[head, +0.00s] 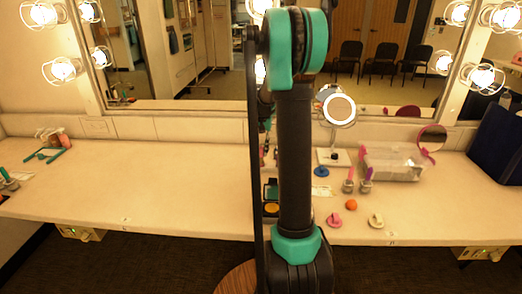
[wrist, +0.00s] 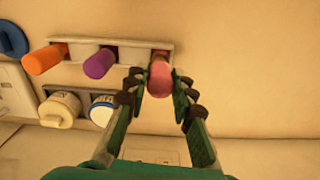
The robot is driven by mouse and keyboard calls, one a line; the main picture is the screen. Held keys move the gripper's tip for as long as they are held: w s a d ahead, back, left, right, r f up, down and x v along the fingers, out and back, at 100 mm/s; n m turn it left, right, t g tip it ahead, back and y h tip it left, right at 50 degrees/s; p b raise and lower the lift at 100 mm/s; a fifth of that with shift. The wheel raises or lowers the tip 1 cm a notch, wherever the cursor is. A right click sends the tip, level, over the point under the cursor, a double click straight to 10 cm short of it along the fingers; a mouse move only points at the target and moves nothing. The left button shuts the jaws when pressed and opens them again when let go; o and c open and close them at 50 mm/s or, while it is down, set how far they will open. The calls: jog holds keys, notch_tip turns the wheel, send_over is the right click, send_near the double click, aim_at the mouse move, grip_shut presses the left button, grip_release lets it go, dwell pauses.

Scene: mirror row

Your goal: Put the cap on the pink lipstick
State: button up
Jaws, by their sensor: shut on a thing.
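In the wrist view my gripper (wrist: 159,84) is shut on a pink, round-ended piece (wrist: 160,74), with one green finger on each side. The piece is at the right end of a pale holder (wrist: 133,49). I cannot tell whether it is the cap, the lipstick, or both together, nor whether it is seated in the holder. An orange lipstick-like piece (wrist: 45,59) and a purple one (wrist: 99,64) stand in the same holder, left of my gripper. In the head view my own arm hides my gripper and most of the holder area.
A white jar (wrist: 60,108) and a blue-labelled jar (wrist: 102,109) stand close by, left of my fingers. The counter's left half (head: 130,185) is mostly clear.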

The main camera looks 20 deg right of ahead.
jog(key=shift+f, duration=1.3)
dwell(2.3)
jog(key=o, duration=1.3)
jog(key=shift+r, duration=3.5)
jog(key=shift+c, duration=0.5)
grip_shut()
